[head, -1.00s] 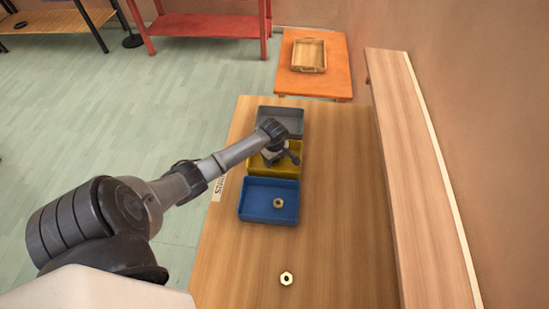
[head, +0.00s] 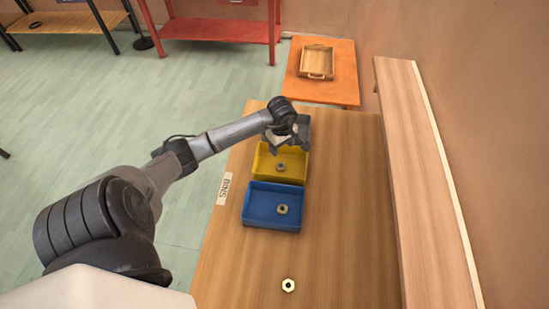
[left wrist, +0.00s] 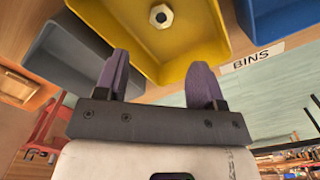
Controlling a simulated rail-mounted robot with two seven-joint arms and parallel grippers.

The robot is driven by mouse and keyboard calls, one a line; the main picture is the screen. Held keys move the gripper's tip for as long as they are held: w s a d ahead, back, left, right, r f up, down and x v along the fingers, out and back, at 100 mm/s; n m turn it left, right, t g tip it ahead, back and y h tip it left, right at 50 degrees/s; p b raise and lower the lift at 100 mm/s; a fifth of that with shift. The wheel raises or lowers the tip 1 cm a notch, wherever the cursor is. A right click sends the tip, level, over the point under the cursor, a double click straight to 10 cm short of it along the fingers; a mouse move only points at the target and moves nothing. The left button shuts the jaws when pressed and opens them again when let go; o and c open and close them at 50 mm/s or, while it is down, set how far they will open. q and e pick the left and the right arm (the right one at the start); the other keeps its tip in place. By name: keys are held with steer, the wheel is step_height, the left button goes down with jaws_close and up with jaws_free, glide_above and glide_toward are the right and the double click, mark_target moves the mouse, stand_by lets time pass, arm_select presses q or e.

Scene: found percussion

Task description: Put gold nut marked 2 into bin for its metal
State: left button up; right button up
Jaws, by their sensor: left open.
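A nut (head: 281,167) lies on the floor of the yellow bin (head: 263,150); it also shows in the left wrist view (left wrist: 154,18). A second nut (head: 277,209) lies in the blue bin (head: 270,222). A third, pale gold nut (head: 284,285) lies on the bare table in front of the bins. No number is legible on any nut. My left gripper (head: 288,146) is open and empty, above the far end of the yellow bin and the grey bin (head: 304,127). In the left wrist view its purple fingers (left wrist: 160,75) stand wide apart. My right gripper is out of view.
The three bins stand in a row on the wooden table (head: 345,215), beside a BINS label (head: 223,189). A long wooden shelf (head: 425,185) runs along the right wall. An orange table (head: 340,88) with a wooden tray (head: 317,62) stands beyond. The table's right half is clear.

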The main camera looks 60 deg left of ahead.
arm_select(q)
steer(key=w+d+r+n+t+h, duration=0.1)
steer(key=w+d+n+t+h, duration=0.2)
steer(key=d, duration=0.6)
steer(key=d+t+h, duration=0.3)
steer(key=d+h, duration=0.1)
steer(key=d, duration=0.4)
steer(key=d+r+n+t+h, duration=0.2)
steer(key=d+r+n+t, duration=0.5)
steer(key=r+n+t, duration=0.55)
steer(key=s+a+f+n+g+y, duration=0.2)
steer(key=s+f+n+y, duration=0.35)
steer(key=n, duration=0.75)
steer(key=s+a+f+n+g+y, duration=0.25)
steer(key=n+y, duration=0.55)
steer(key=n, duration=0.6)
steer(key=s+d+f+n+g+h, duration=0.2)
steer(key=s+d+f+n+g, duration=0.1)
steer(key=s, duration=0.5)
steer(key=s+d+f+n+g+h, duration=0.2)
steer(key=s+d+f+n+g, duration=0.2)
steer(key=s+d+g, duration=0.2)
steer(key=shift+s+g, duration=0.8)
steer(key=shift+s, duration=0.45)
